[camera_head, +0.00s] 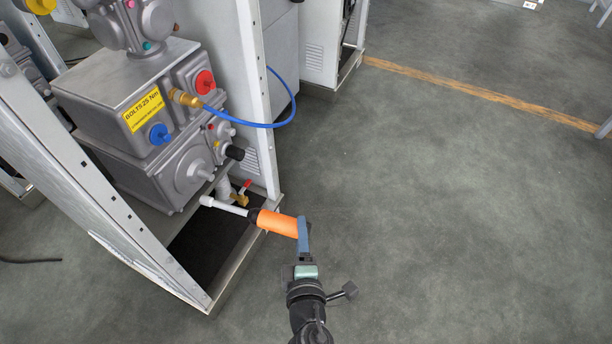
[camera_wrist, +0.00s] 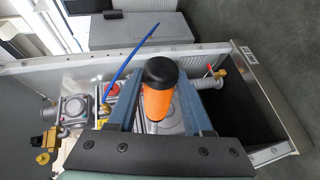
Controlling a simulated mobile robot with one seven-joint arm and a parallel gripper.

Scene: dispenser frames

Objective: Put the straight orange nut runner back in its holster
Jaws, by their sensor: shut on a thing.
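The straight orange nut runner (camera_head: 278,223) is in my gripper (camera_head: 303,237), out over the front edge of the dispenser frame. It lies tilted, its orange body at the blue-grey fingers. A dark collar and a pale rod, which looks like its shaft, point left toward the pump unit. In the wrist view my gripper (camera_wrist: 158,98) has a finger on each side of the orange body (camera_wrist: 158,103), with a black end cap toward the camera. I cannot make out a holster in either view.
The grey pump unit (camera_head: 180,165) stands left, with a yellow label, red and blue caps. A blue hose (camera_head: 262,125) loops out to the right. A brass valve (camera_head: 240,199) is just above the tool. Frame posts (camera_head: 70,165) flank the unit. The floor (camera_head: 450,220) at right is clear.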

